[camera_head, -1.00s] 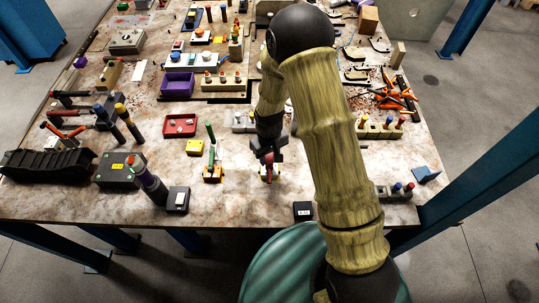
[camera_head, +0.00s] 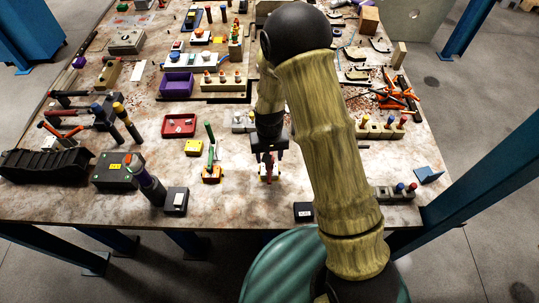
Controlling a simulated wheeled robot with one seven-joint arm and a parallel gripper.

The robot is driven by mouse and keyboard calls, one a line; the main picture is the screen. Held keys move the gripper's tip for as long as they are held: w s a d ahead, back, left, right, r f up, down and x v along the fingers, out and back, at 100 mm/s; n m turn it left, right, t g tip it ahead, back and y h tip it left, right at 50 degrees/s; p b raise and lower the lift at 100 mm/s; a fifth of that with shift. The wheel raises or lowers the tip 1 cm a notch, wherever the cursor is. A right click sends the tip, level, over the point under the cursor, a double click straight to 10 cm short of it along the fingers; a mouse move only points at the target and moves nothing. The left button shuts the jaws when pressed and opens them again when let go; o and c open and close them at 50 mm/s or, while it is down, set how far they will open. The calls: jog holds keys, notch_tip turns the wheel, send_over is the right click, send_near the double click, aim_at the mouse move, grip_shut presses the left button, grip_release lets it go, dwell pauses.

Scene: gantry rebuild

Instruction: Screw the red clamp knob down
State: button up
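A small fixture (camera_head: 265,180) with a light and yellow base stands near the front middle of the table. A narrow red part, which looks like the red clamp knob (camera_head: 269,168), rises from it. My gripper (camera_head: 269,159) points straight down over this fixture, its dark fingers at the height of the red part, one seeming to be on each side. The fingers are too small in the picture to tell whether they touch or grip it. The gripper partly hides the knob's top.
Left of the fixture stands a similar orange-based fixture with a green upright handle (camera_head: 211,157). A yellow block (camera_head: 194,147), a red tray (camera_head: 179,125) and a dark box (camera_head: 176,200) lie further left. A small black block (camera_head: 303,211) sits at the front edge.

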notch_tip(320, 180, up, 17)
jog(key=b, duration=0.3)
jog(key=shift+r, duration=0.2)
dwell(0.4)
jog(key=s+d+m+t, duration=0.1)
jog(key=s+d+t, duration=0.1)
jog(key=s+d, duration=1)
jog(key=shift+s+d+f+t, duration=0.3)
jog(key=shift+d+f, duration=0.05)
jog(key=shift+d, duration=0.45)
dwell(1.2)
